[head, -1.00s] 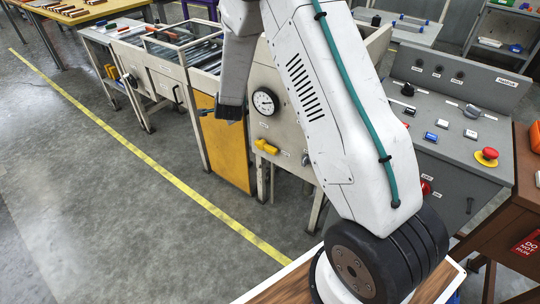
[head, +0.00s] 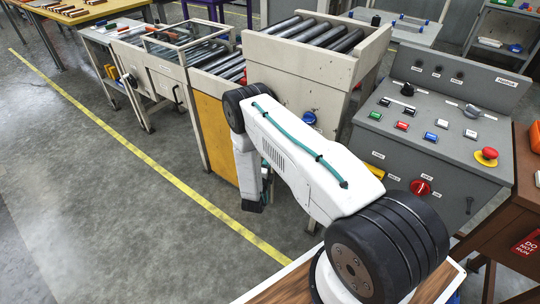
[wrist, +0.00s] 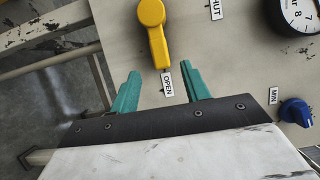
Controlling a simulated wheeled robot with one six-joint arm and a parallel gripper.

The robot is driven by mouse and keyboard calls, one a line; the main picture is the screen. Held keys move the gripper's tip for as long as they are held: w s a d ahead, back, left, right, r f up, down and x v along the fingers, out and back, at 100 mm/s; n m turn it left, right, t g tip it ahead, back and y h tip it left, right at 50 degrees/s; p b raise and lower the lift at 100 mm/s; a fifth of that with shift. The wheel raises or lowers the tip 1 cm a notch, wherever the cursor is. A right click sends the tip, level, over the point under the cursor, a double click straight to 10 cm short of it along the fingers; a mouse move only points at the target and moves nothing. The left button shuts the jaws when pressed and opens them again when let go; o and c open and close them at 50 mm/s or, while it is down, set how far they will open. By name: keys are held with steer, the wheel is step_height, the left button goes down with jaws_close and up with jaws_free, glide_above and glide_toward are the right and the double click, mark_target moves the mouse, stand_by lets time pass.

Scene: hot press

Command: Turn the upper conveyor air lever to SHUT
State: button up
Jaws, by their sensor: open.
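In the wrist view a yellow air lever (wrist: 153,32) is on the pale panel, its handle pointing down to the OPEN label (wrist: 168,84). In the head view my arm hides the lever.
A pressure gauge (wrist: 300,14) and a blue knob (wrist: 297,112) with a MIN label sit right of the lever. Roller conveyors (head: 318,35) stand behind my arm. A grey control desk (head: 440,125) stands at the right. The floor (head: 90,190) at left is clear.

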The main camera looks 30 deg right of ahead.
steer(key=x, duration=0.6)
jaws_close()
